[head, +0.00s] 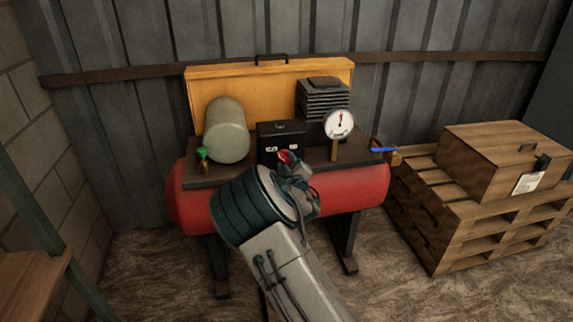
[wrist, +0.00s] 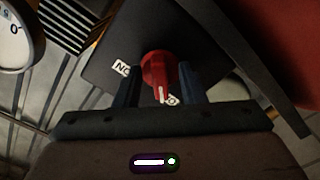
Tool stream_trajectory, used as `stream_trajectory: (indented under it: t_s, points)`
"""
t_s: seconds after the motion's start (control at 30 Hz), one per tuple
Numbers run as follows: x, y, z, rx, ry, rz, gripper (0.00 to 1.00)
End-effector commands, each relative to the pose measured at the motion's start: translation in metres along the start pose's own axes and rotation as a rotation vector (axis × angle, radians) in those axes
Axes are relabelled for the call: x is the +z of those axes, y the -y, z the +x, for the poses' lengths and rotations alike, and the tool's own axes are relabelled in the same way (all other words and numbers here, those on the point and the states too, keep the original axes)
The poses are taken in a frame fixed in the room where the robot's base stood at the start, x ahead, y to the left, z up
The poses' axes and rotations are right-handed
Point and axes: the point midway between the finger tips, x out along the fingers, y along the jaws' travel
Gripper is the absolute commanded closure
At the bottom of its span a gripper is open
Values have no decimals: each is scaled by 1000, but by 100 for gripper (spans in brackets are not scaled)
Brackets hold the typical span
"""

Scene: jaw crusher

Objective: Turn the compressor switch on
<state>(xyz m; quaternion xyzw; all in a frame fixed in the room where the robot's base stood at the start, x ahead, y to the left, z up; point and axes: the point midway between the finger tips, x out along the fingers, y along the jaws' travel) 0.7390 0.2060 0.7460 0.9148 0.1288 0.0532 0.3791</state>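The compressor (head: 345,195) is a red tank with a dark top plate against the wall. On it stands a black switch box (head: 280,130) with two white labels on its face. Its red rotary knob (wrist: 158,72) shows in the wrist view, with a white pointer mark towards the bottom of that picture. One label (wrist: 122,68) reads ON, upside down; the other is partly hidden below the knob. My gripper (wrist: 160,80) has its fingers apart, one on each side of the knob; contact is not clear. In the head view my wrist hides part of the box's front.
A grey cylinder (head: 226,130), a green valve (head: 202,153) and a round gauge (head: 339,123) stand around the box. A blue-handled valve (head: 383,150) sticks out at the right. A wooden crate (head: 500,160) on pallets stands at the right.

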Motion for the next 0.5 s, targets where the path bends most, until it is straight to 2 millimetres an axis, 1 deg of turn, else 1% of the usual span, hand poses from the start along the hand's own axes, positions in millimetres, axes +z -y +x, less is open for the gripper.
stream_trajectory:
  t_s: [0.23,0.27,0.3,0.37,0.4,0.5]
  points:
    - [0,0,1,0,0,0,64]
    - [0,0,1,0,0,0,66]
    - [0,0,1,0,0,0,78]
    - [0,0,1,0,0,0,94]
    - [0,0,1,0,0,0,100]
    - [0,0,0,0,-1,0,100]
